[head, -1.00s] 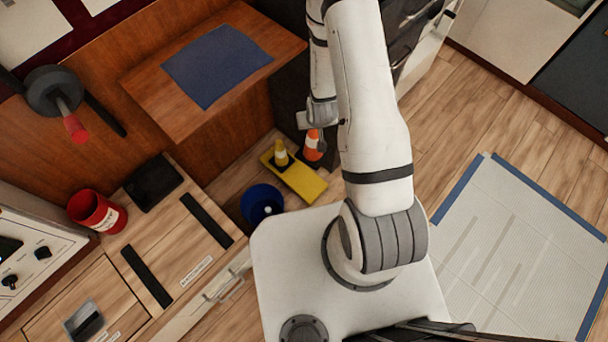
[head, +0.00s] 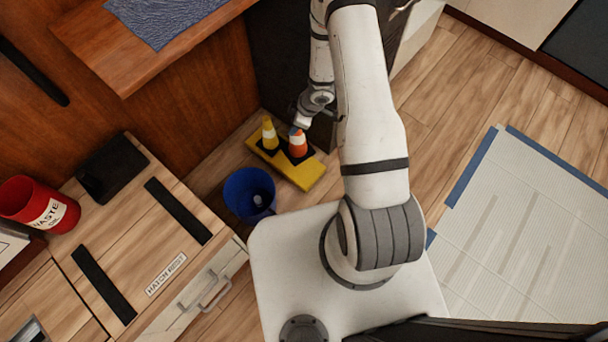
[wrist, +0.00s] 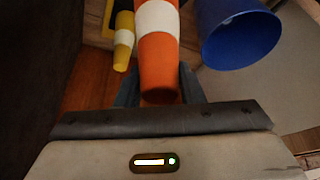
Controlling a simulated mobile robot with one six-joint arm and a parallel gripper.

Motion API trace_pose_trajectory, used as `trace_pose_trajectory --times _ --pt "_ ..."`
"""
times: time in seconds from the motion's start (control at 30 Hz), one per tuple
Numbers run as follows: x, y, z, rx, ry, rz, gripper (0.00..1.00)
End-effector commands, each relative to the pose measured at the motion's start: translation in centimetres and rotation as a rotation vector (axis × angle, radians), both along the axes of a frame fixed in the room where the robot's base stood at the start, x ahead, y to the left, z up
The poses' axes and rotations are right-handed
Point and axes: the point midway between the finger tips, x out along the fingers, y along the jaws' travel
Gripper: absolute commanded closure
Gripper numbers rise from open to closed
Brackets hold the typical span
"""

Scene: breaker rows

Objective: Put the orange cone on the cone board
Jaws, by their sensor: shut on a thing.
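The orange cone (head: 298,143) with a white band stands about upright at the cone board (head: 304,178), a yellow slab on the floor. Its dark base overlaps the board right of the yellow cone (head: 269,135); I cannot tell whether it touches the board. My gripper (head: 302,124) is at the cone's top. In the wrist view the orange cone (wrist: 158,50) sits between the fingers of my gripper (wrist: 158,88), which is shut on its tip end. The yellow cone (wrist: 124,38) is beside it, apart from the fingers.
A blue bin (head: 249,194) stands left of the board, and it is close in the wrist view (wrist: 240,38). A wooden cabinet wall (head: 205,115) rises behind. A red waste can (head: 38,204) stands on the counter. Floor at the right is open, with a pale blue-edged mat (head: 530,240).

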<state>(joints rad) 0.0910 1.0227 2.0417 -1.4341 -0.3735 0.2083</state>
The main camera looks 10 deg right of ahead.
Motion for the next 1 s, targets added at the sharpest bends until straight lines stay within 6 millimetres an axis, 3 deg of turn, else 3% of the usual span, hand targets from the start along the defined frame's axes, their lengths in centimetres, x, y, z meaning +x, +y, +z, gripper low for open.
trace_pose_trajectory --times 0.03,0.1,0.4,0.63,0.87,1.0 --pt "0.0 -0.4 -2.4 0.001 -0.001 0.048 1.00" --pt "0.0 -0.8 -3.8 0.001 -0.001 0.116 1.00" --pt "-0.2 -1.7 -6.7 0.001 0.001 0.258 1.00" --pt "-0.3 -1.7 -10.4 0.001 0.002 0.262 1.00" --pt "-0.2 -1.7 -12.7 0.000 0.001 0.262 1.00" --pt "-0.3 -1.6 -15.3 0.001 0.002 0.262 1.00"
